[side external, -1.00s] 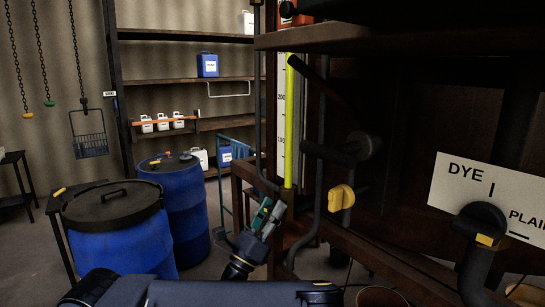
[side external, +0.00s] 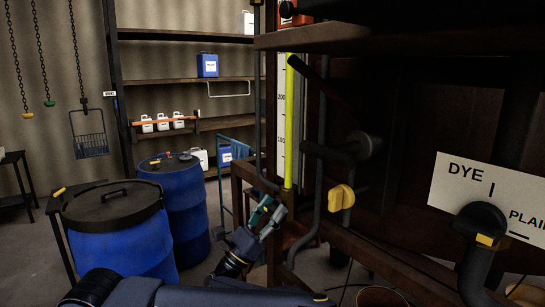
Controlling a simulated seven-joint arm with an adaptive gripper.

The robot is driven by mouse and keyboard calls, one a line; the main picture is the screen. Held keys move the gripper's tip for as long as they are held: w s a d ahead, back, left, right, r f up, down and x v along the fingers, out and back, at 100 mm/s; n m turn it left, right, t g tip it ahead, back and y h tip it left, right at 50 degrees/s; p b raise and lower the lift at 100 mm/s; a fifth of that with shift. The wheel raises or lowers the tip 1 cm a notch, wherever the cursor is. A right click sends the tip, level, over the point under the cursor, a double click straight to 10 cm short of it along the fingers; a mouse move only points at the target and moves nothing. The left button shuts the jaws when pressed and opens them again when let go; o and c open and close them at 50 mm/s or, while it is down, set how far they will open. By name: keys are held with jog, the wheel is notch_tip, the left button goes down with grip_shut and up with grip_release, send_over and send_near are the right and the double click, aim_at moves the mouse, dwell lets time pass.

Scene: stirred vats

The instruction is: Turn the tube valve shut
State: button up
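An upright sight tube (side external: 289,120) filled with yellow-green stands in front of a white scale on the dark frame. A yellow valve handle (side external: 341,198) sits on a dark pipe to the right of the tube. I cannot tell which fitting is the tube valve; the tube's lower end is partly hidden behind my gripper. My gripper (side external: 271,214) is at the foot of the tube, left of the yellow handle and apart from it in the picture. Its fingers point up and right. Whether they are open, or touch anything there, is too small to tell.
A black knob with a yellow mark (side external: 484,240) sits below a DYE/PLAIN sign (side external: 487,197) at right. Dark pipes and frame posts crowd the gripper's right. Blue drums (side external: 120,240) stand at left. A shelf (side external: 190,82) with jugs is behind.

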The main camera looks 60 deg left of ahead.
jog(key=o, duration=0.3)
jog(key=shift+o, duration=0.2)
jog(key=shift+f, duration=0.1)
jog(key=v, duration=1.2)
jog(key=shift+a, duration=0.1)
